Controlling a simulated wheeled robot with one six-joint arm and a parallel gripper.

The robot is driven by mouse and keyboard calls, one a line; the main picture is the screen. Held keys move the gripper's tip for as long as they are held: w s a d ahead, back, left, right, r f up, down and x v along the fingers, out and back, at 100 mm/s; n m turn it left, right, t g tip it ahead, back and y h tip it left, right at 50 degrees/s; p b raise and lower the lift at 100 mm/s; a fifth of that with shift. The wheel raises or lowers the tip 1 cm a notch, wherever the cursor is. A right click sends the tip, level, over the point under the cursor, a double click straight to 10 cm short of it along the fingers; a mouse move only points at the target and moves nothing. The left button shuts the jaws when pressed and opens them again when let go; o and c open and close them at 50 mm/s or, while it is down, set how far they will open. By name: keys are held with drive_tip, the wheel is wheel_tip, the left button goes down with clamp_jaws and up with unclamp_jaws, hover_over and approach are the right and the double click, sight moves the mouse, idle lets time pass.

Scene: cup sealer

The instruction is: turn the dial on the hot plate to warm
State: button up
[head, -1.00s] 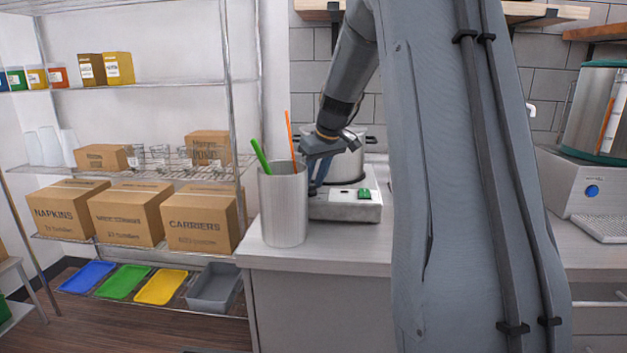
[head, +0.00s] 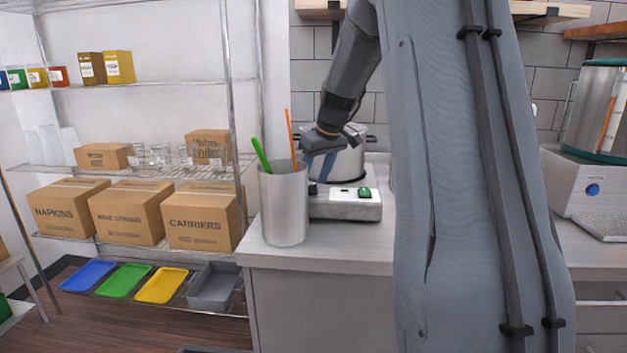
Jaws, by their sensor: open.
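The white hot plate (head: 340,209) stands on the counter with a steel pot (head: 349,163) on it. A small green control (head: 364,193) shows at the right of its front; I cannot make out any marks or its setting. My gripper (head: 318,170) is open, pointing down in front of the pot's left side, above the left part of the hot plate. It is up and left of the green control and apart from it. The fingers are small in view, and I see nothing between them.
A tall grey canister (head: 284,210) with a green and an orange utensil stands close left of the hot plate, near the counter's left end. My arm hides the counter to the right. A wire shelf with boxes (head: 203,222) stands at left.

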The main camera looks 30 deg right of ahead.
drive_tip(key=b+v, duration=0.1)
drive_tip(key=v, duration=0.6)
